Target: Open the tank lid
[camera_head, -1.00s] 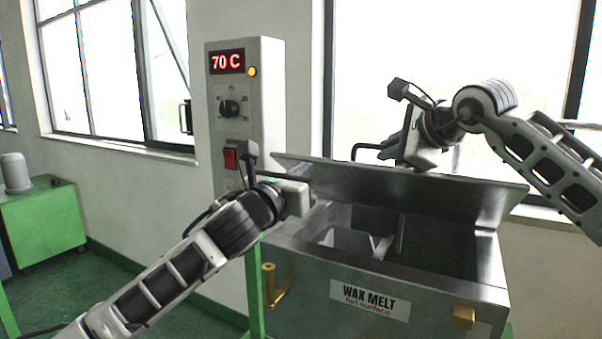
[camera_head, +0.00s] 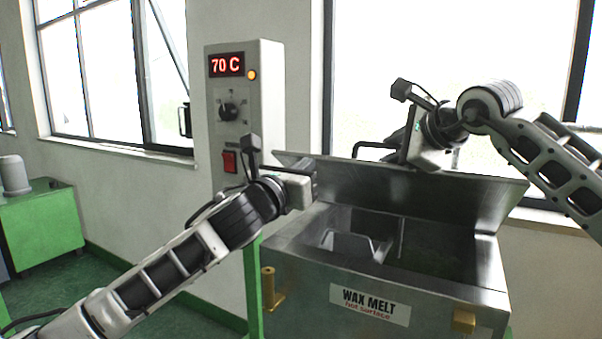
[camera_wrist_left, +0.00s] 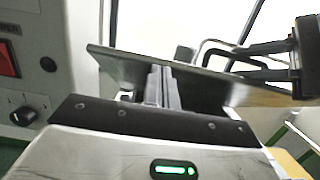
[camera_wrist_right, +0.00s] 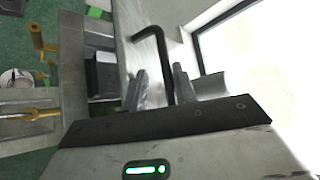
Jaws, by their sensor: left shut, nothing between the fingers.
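The steel tank lid (camera_head: 420,197) stands tilted up along the back of the wax melt tank (camera_head: 300,262), and the tank mouth is uncovered. A black bar handle (camera_head: 375,148) is on the lid's far side; it also shows in the right wrist view (camera_wrist_right: 168,45). My left gripper (camera_head: 313,188) is shut and empty at the lid's left end, on its tank-facing side; in the left wrist view its fingers (camera_wrist_left: 162,87) overlap the lid. My right gripper (camera_wrist_right: 160,88) is open behind the lid, its fingers on either side of the handle in view. Contact is unclear.
A control box (camera_head: 243,110) reading 70 C stands left of the tank, close to my left arm. Windows lie behind; a green cabinet (camera_head: 45,225) is far left.

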